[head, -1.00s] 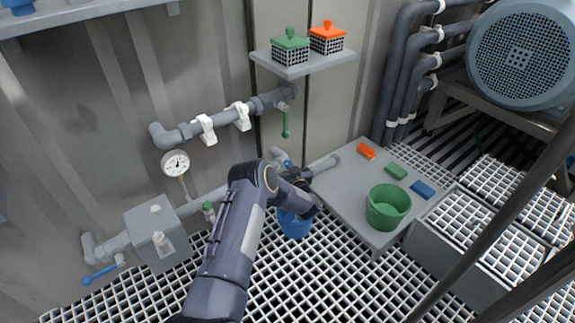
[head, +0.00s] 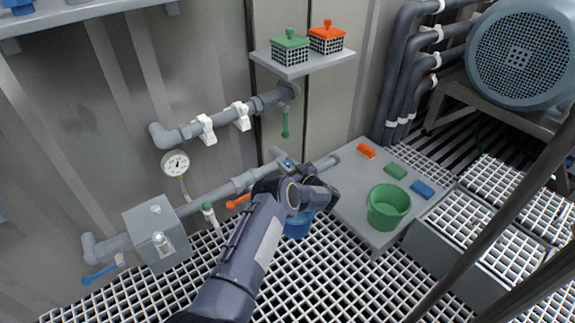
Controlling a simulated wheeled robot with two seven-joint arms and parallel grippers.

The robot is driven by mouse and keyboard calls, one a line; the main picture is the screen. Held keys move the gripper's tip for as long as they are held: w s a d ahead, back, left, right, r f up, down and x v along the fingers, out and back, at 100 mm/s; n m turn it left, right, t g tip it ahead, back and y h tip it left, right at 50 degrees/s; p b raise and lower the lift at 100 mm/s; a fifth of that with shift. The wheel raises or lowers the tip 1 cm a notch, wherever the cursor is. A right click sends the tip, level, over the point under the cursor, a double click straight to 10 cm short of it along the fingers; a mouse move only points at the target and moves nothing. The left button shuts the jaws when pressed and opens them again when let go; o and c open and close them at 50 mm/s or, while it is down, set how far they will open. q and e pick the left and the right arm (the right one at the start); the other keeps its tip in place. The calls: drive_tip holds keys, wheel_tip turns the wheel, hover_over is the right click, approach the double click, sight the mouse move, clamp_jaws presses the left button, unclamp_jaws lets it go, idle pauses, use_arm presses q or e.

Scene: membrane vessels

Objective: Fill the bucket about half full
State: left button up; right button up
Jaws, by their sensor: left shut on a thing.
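A blue bucket (head: 297,227) is low in the middle of the head view, over the floor grating and left of the grey bench. My left arm and gripper cover its upper part, so its inside and any water level are hidden. My left gripper (head: 322,193) is at the bucket's top right and appears shut on the bucket; the fingertips are hard to make out. A grey pipe (head: 215,192) with an orange lever (head: 238,201) and a blue valve part (head: 287,163) runs behind the gripper. My right gripper is not in view.
A green bucket (head: 388,208) stands on the grey bench (head: 347,205), with orange (head: 366,151), green (head: 396,171) and blue (head: 422,189) blocks. A pressure gauge (head: 175,163) and a grey box (head: 157,232) are at left. A green lever (head: 285,124) hangs from the upper pipe.

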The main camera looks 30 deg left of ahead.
sight(290, 166)
use_arm(q)
drive_tip(key=o, duration=0.9)
drive_tip(key=shift+o, duration=0.2)
drive_tip(key=shift+d, duration=0.1)
drive_tip(key=shift+s+d+p, duration=0.1)
drive_tip(key=shift+d+p, duration=0.2)
drive_tip(key=p+v, duration=0.2)
drive_tip(key=v, duration=0.4)
drive_tip(key=shift+s+d, duration=0.1)
drive_tip(key=shift+d, duration=0.05)
drive_tip(key=shift+s+d, duration=0.15)
drive_tip(key=shift+d, duration=0.15)
drive_tip(key=shift+p, duration=0.3)
